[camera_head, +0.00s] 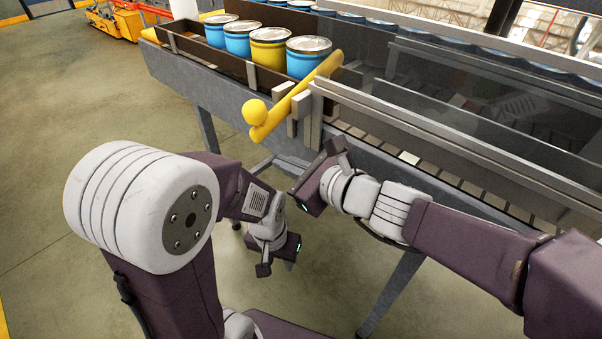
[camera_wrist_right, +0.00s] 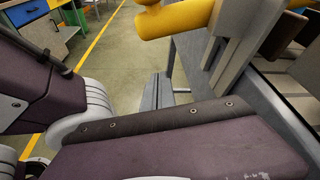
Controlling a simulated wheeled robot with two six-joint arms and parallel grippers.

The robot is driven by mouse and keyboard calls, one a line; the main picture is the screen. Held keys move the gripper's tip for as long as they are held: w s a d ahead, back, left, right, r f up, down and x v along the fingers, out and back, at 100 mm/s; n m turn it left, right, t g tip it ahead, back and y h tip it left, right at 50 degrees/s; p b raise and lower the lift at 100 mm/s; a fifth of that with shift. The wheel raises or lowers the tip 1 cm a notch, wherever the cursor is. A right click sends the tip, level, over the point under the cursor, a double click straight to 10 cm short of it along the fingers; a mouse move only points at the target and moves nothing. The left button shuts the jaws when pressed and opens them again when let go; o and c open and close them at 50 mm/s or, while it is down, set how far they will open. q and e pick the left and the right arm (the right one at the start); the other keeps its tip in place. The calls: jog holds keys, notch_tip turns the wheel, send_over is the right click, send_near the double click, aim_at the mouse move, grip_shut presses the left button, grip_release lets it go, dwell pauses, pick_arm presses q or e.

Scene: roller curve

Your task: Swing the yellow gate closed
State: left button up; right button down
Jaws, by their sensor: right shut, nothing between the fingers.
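The yellow gate (camera_head: 298,100) is a bar with a round yellow knob (camera_head: 255,111) at its near end. It lies across the end of the conveyor, slanting from the cans toward the near side, and its knob end sticks out past the near rail. It also shows at the top of the right wrist view (camera_wrist_right: 172,20). My right gripper (camera_head: 322,168) is shut and empty, just below and to the right of the knob, apart from the bar. My left gripper (camera_head: 278,262) hangs lower, below the conveyor's side, away from the gate; its fingers are too unclear to tell.
Blue and yellow cans (camera_head: 268,48) stand in a row on the conveyor behind the gate. A clear guard panel and metal rails (camera_head: 430,130) run along the right side. A support leg (camera_head: 390,292) stands below. Floor at left is open.

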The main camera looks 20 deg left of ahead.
jog(key=a+r+p, duration=0.2)
jog(key=r, duration=0.1)
jog(key=shift+s+a+r+p, duration=0.1)
jog(key=shift+s+r+p, duration=0.1)
jog(key=shift+p, duration=0.15)
